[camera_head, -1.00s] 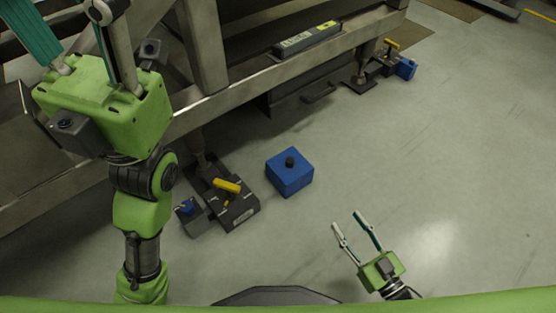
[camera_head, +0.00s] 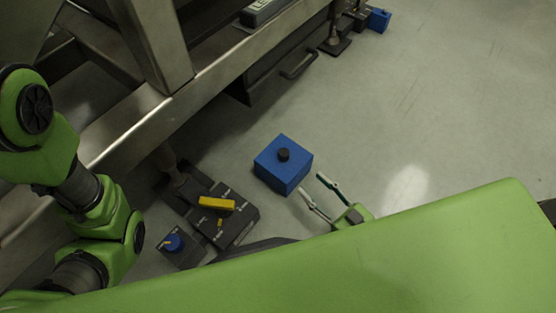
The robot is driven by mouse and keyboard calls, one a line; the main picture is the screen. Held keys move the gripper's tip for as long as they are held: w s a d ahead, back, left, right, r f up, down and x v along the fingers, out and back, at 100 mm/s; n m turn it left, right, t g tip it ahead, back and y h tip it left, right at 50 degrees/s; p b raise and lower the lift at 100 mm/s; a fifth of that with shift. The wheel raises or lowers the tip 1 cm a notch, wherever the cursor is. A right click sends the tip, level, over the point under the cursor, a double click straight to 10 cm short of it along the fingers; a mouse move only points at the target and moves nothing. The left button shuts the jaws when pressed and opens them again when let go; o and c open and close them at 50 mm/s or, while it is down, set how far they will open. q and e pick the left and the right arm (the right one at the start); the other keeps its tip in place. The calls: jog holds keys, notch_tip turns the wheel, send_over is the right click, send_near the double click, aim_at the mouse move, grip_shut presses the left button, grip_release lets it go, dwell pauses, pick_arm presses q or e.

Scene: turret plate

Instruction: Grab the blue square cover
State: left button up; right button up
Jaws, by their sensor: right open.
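The blue square cover (camera_head: 281,170) is a box with a black round knob (camera_head: 283,154) on top. It sits on the grey floor near the middle of the head view. My right gripper (camera_head: 319,190) is open and empty, to the right of and below the cover in the picture. Its fingertips point toward the cover's right side, with a small gap visible. My left arm (camera_head: 75,200) comes in at the left; its gripper is out of view.
Another blue box (camera_head: 379,20) lies far off. The floor on the right is clear.

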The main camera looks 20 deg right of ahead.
aim_at(288, 158)
jog(key=b+x, duration=0.4)
jog(key=x, duration=0.5)
jog(key=shift+f, duration=0.1)
jog(key=shift+w+f+b, duration=0.1)
jog(key=shift+w+b, duration=0.15)
jog(key=shift+b, duration=0.05)
jog(key=b+x, duration=0.3)
jog(key=x, duration=0.1)
jog(key=shift+w+d, duration=0.1)
jog(key=shift+w, duration=0.2)
jog(key=shift+r, duration=0.25)
grip_shut()
